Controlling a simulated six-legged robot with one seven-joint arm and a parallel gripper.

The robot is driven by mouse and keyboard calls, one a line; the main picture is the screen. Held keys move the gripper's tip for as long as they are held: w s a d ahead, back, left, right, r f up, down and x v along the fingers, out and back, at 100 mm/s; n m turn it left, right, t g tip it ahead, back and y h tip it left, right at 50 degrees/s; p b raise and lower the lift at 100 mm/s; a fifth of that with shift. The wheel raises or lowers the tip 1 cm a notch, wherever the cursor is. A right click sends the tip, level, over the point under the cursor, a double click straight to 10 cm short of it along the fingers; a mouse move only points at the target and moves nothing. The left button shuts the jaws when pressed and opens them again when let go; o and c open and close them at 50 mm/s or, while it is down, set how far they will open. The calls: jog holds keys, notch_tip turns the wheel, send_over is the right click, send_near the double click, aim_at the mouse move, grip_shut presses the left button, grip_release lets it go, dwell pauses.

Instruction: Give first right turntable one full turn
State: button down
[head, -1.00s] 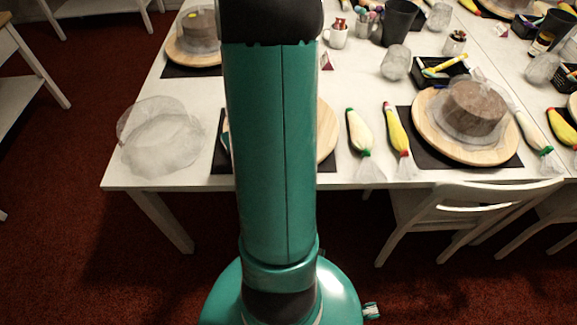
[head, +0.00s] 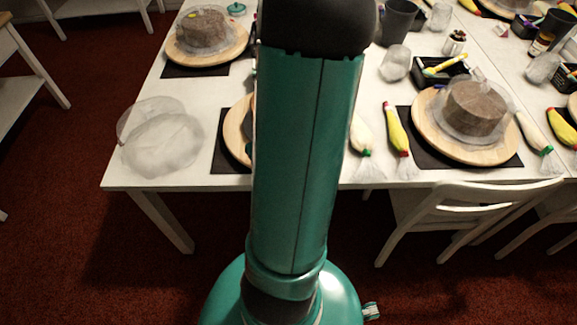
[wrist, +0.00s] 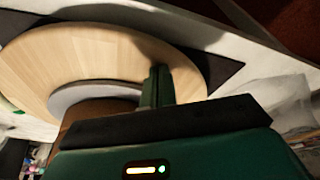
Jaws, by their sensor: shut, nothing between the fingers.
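A round pale wooden turntable (head: 238,132) on a dark mat is mostly hidden behind my arm in the head view. In the wrist view a wooden turntable (wrist: 100,50) fills the upper left, with a grey disc (wrist: 95,93) and part of a brown cake (wrist: 92,108) on it. My gripper (wrist: 157,86) is shut and empty, its fingers over or at the turntable's rim area; I cannot tell whether they touch. The gripper is not visible in the head view. Another wooden turntable (head: 430,135) with a net-covered brown cake (head: 477,108) stands to the right.
A third turntable (head: 180,57) with a covered cake stands at the upper left. Piping bags (head: 396,130) lie between the turntables. A mesh cover (head: 160,143) lies at the table's left corner. A white chair (head: 445,210) stands at the front edge. A black tray (head: 440,75) is farther back.

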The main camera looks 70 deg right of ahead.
jog(key=shift+s+d, duration=0.2)
jog(key=shift+s, duration=1.25)
jog(key=s+d, duration=0.1)
jog(key=s, duration=0.1)
jog(key=s+d, duration=0.2)
jog(key=s, duration=0.1)
jog(key=shift+s, duration=0.3)
jog(key=shift+r, duration=1.35)
